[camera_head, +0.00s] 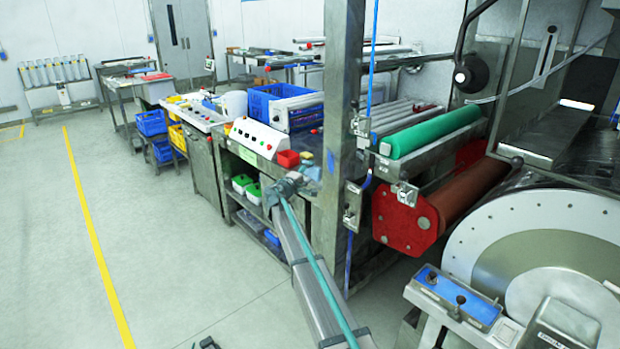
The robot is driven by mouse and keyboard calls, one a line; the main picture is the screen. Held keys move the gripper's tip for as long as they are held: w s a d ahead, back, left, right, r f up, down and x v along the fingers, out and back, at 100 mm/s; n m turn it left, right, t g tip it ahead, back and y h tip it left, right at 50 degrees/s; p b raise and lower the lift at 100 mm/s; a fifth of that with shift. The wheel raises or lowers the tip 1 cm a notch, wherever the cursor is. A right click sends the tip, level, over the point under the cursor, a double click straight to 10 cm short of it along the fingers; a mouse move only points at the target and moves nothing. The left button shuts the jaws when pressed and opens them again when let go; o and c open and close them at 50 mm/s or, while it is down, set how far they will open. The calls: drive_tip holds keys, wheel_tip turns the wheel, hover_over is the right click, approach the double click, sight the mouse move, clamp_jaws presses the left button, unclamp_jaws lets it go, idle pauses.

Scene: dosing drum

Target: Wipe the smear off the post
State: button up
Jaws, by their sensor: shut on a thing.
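The post (339,105) is a tall grey steel upright in the middle of the view. I cannot make out a smear on the faces of it that show. My arm reaches up from the bottom, and my gripper (297,180) is at its far end, just left of the post. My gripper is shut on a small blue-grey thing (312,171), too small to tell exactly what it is. This thing is close to the post's left side; I cannot tell whether they touch.
Right of the post are a green roller (432,132), a red-brown roller (468,195) and a large drum (540,250). The floor (180,240) at left is clear.

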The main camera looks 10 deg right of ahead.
sight(327, 163)
drive_tip(key=shift+w, duration=0.1)
drive_tip(key=shift+w+d+p, duration=0.6)
drive_tip(key=shift+w+d, duration=0.15)
drive_tip(key=shift+d, duration=0.35)
drive_tip(key=shift+w+d+p, duration=0.55)
drive_tip(key=shift+w+d, duration=0.2)
drive_tip(key=shift+d, duration=0.35)
drive_tip(key=shift+w+d, duration=0.15)
drive_tip(key=shift+d, duration=0.1)
drive_tip(key=shift+w+d+b, duration=0.5)
drive_tip(key=shift+d, duration=0.3)
